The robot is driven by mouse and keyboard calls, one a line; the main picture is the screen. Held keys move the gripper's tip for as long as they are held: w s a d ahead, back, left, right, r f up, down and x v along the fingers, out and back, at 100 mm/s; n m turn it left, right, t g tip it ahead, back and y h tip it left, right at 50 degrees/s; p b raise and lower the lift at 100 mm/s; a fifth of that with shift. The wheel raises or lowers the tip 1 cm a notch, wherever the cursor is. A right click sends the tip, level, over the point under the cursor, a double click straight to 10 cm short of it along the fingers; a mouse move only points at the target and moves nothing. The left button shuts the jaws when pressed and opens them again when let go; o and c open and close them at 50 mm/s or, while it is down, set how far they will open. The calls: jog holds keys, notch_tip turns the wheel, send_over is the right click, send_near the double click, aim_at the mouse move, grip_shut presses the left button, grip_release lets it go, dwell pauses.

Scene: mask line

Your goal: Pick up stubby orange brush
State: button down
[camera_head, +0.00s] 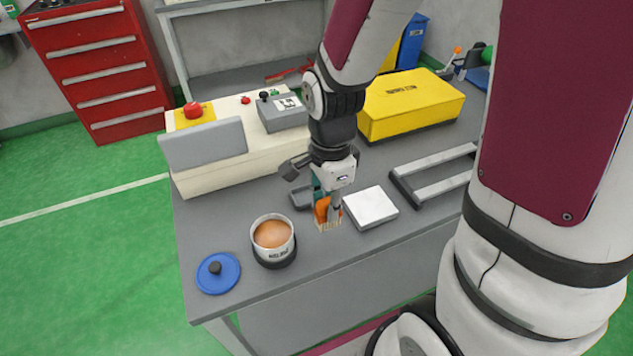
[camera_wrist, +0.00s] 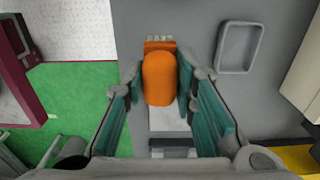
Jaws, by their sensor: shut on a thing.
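The stubby orange brush (camera_head: 322,208) has an orange handle and pale bristles that point down toward the grey table. My gripper (camera_head: 327,203) is shut on it, with a finger on each side of the handle. In the wrist view the orange brush (camera_wrist: 159,80) sits between the two teal-padded fingers of my gripper (camera_wrist: 160,88), its bristles showing beyond the handle. I cannot tell whether the bristles touch the table.
An open can (camera_head: 273,240) with orange-brown contents stands left of the brush, with a blue lid (camera_head: 217,272) beyond it. A white block (camera_head: 371,206) lies close on the right. A grey tray (camera_wrist: 240,47) is near. A yellow case (camera_head: 408,103) and a cream control box (camera_head: 240,150) stand behind.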

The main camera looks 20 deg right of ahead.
jog(key=s+p, duration=0.2)
jog(key=s, duration=0.1)
jog(key=s+p, duration=0.1)
jog(key=p, duration=0.1)
jog(key=shift+s+r, duration=0.25)
jog(key=shift+r, duration=0.05)
jog(key=shift+f, duration=0.1)
jog(key=c, duration=2.1)
grip_release()
jog(key=shift+c, duration=1.1)
